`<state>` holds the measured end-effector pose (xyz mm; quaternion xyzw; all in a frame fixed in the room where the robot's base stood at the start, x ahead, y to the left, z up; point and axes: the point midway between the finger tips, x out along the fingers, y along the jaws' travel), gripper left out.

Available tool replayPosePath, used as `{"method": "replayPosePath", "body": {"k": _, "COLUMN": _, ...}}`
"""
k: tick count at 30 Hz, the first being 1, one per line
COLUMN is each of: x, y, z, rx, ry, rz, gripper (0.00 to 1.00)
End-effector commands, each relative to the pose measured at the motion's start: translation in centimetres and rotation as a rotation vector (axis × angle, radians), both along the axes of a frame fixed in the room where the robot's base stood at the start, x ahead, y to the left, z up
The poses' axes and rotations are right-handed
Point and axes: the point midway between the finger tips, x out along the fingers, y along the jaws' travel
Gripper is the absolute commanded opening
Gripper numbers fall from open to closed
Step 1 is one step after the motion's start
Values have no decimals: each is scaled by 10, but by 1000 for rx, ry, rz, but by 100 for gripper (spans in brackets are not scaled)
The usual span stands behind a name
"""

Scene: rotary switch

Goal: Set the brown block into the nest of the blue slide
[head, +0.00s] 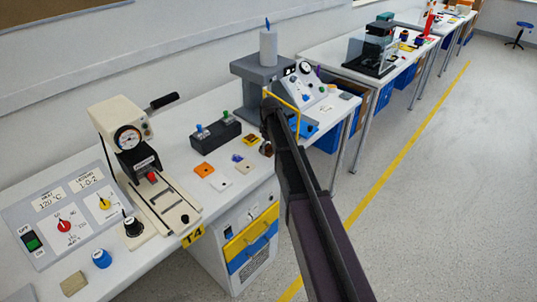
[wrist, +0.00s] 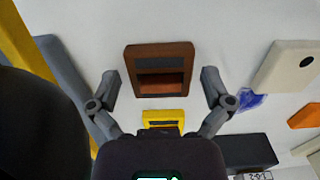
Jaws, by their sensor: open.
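The brown block (wrist: 160,50) lies on the white bench in the wrist view, with a recessed slot in its face. My open gripper (wrist: 161,78) has one finger on each side of it, with clear gaps; its height above the block is hard to judge. In the head view the block (head: 265,149) shows small beside my arm, which hides the gripper tips. The blue slide (head: 308,129) is at the foot of the grey press, partly behind my arm. Its nest cannot be made out.
A yellow piece (wrist: 163,117) lies close to the block. A yellow guard bar (wrist: 22,45) stands at the left of the wrist view. An orange plate (head: 203,169) and pale plates lie nearby. A dark switch box (head: 216,132) stands behind them.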

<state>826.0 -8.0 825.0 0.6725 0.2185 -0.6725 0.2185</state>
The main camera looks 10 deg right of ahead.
Motion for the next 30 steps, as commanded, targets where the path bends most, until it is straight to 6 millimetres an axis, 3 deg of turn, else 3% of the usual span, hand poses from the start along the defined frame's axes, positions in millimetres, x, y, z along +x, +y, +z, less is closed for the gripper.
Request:
{"method": "replayPosePath", "body": {"k": 19, "x": 0, "y": 0, "z": -2, "rx": 0, "ry": 0, "rz": 0, "gripper": 100}}
{"method": "replayPosePath", "body": {"k": 20, "x": 0, "y": 0, "z": -2, "rx": 0, "ry": 0, "rz": 0, "gripper": 94}}
{"method": "replayPosePath", "body": {"k": 26, "x": 0, "y": 0, "z": -2, "rx": 0, "ry": 0, "rz": 0, "gripper": 35}}
{"method": "replayPosePath", "body": {"k": 30, "x": 0, "y": 0, "z": -2, "rx": 0, "ry": 0, "rz": 0, "gripper": 34}}
